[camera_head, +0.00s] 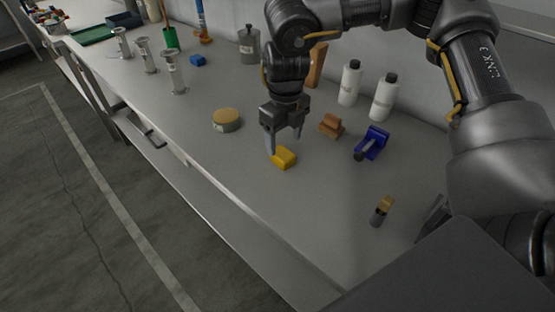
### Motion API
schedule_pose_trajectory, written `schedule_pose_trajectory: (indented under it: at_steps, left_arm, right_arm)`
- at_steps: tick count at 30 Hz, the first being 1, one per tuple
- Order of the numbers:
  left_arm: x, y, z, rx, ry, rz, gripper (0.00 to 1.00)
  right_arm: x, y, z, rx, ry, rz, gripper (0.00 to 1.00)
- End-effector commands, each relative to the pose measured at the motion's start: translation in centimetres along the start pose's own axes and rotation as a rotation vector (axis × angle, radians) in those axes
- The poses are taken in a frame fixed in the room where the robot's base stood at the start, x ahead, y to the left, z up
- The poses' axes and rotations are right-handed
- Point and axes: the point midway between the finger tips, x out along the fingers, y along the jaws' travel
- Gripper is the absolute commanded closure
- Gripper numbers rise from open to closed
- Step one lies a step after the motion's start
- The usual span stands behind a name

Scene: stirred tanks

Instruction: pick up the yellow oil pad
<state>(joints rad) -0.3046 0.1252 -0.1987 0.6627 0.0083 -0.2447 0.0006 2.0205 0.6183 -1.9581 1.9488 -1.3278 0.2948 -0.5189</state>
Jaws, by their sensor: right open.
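The yellow oil pad (286,159) is a small block lying on the grey bench top, near the middle of the view. My right gripper (284,146) points down just above and over it, with its fingers apart and nothing held between them. One fingertip reaches down beside the pad's left edge; whether it touches the pad I cannot tell. My left gripper is not in view.
A round tin (226,120) stands left of the gripper. An orange-brown block (331,125), a blue tape dispenser (371,143) and white bottles (350,83) are to the right. A small brown-topped item (382,211) lies nearer. The bench's front edge (250,207) runs close by.

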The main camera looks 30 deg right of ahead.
Motion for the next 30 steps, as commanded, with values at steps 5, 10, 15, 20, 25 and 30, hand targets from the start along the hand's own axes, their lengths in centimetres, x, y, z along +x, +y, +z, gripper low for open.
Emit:
schedule_pose_trajectory:
  at_steps: [5,10,15,20,25,30]
  left_arm:
    - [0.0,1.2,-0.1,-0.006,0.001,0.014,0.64]
    - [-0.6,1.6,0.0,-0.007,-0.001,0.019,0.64]
    - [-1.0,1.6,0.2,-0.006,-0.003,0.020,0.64]
    - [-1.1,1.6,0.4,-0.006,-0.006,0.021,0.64]
    - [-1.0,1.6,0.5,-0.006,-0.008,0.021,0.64]
    - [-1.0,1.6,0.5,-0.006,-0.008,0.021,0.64]
  right_arm:
    - [0.5,0.1,0.0,-0.001,-0.001,-0.001,0.34]
    - [2.1,0.1,0.0,-0.002,0.004,-0.001,0.34]
    - [4.6,0.2,0.0,-0.001,0.003,-0.001,0.34]
    - [5.6,0.2,0.1,-0.002,0.000,0.000,0.34]
    - [5.6,0.2,0.1,-0.001,0.000,-0.001,0.34]
    - [5.6,0.2,0.1,-0.001,0.000,-0.001,0.52]
